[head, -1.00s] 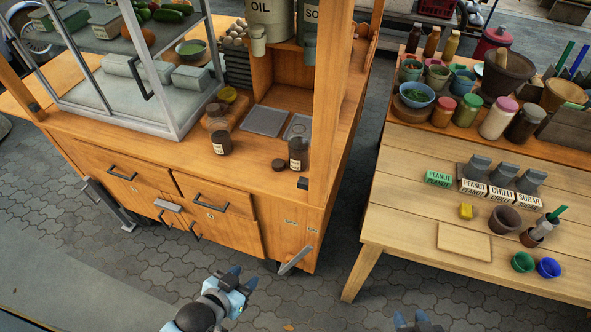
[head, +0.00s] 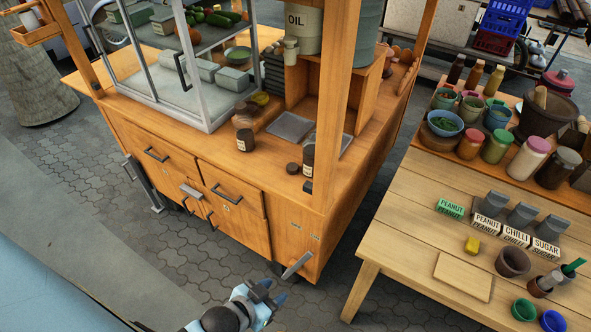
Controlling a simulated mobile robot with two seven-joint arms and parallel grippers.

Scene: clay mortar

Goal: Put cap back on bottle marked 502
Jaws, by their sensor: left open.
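Two dark bottles with pale labels stand on the wooden cart's counter: one (head: 245,140) left of the middle, the other (head: 308,160) near the front right corner, close to the upright post. The label writing is too small to read, so I cannot tell which is 502. A small dark round cap (head: 292,168) lies on the counter just left of the right bottle. My left gripper (head: 274,291) is open and empty, low in front of the cart, well apart from the bottles and cap. My right gripper is out of view.
The cart's wooden post (head: 337,100) rises beside the right bottle. A glass case (head: 170,75) stands on the counter's left. A grey tray (head: 290,127) lies behind the bottles. A wooden table (head: 400,215) with jars and boxes stands right, across a paved gap.

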